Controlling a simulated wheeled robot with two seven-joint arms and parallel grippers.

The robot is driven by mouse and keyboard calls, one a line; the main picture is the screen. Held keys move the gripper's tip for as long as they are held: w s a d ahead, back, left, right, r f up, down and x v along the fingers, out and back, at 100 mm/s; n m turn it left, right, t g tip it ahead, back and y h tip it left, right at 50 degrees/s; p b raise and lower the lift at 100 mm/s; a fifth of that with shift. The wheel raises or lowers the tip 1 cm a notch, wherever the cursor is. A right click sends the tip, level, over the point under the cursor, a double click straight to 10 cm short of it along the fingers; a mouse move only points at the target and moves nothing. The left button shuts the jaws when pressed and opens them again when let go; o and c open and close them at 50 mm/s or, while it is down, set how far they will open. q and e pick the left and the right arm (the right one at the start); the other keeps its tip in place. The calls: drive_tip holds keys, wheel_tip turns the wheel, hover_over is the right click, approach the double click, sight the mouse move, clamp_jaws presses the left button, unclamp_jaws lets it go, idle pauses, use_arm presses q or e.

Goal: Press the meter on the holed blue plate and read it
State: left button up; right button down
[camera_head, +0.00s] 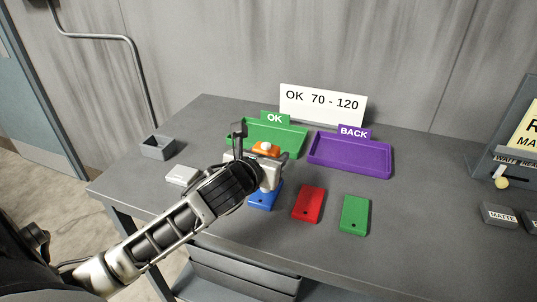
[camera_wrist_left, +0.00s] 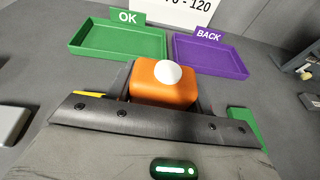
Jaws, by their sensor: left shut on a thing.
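The orange meter (camera_head: 265,147) has a white dome on top. My left gripper (camera_head: 267,158) is shut on it, above the blue plate (camera_head: 263,198). The orange body and white dome also show between the dark fingers in the left wrist view (camera_wrist_left: 163,88). The blue plate lies on the table with a small hole near its front; my gripper hides its far part. I cannot tell whether the meter touches the plate. No reading on the meter is visible. My right gripper is not in view.
A red plate (camera_head: 308,204) and a green plate (camera_head: 355,215) lie to the right. Behind are the green OK tray (camera_head: 292,146), the purple BACK tray (camera_head: 350,165) and an "OK 70 - 120" sign (camera_head: 322,104). A grey bin (camera_head: 158,148) and a pale block (camera_head: 182,175) stand left.

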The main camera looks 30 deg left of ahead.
sight(269, 144)
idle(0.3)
use_arm(q)
drive_tip(key=shift+r, duration=2.95)
